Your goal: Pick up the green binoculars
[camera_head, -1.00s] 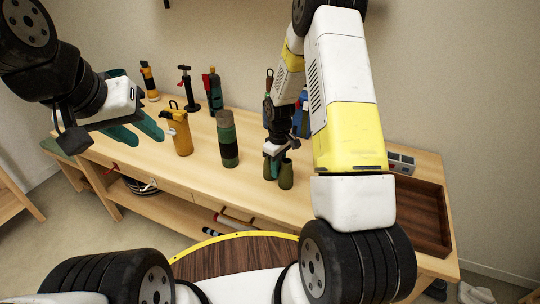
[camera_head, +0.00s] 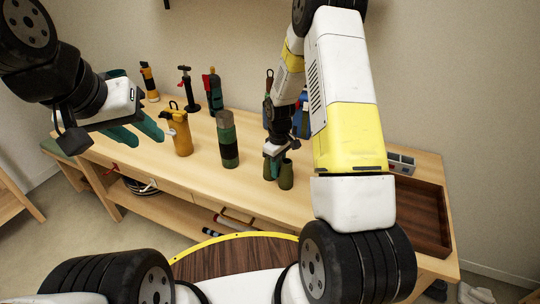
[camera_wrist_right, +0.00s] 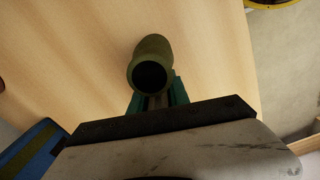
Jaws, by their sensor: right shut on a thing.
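The green binoculars (camera_head: 286,176) stand upright on the wooden workbench, right of the middle in the head view. One of their barrels (camera_wrist_right: 151,62) shows in the right wrist view, its dark round end facing the camera. My right gripper (camera_head: 275,154) reaches down from above and is shut on the binoculars. Its teal fingers (camera_wrist_right: 157,98) are partly hidden behind the barrel in the wrist view. My left gripper (camera_head: 136,131) hangs above the left part of the bench, empty, with its teal fingers apart.
A green and black bottle (camera_head: 227,140) stands left of the binoculars, and a yellow flask (camera_head: 180,133) further left. Several upright items line the back. A brown wooden tray (camera_head: 425,215) is at the right end. A blue object (camera_wrist_right: 32,150) shows in the wrist view.

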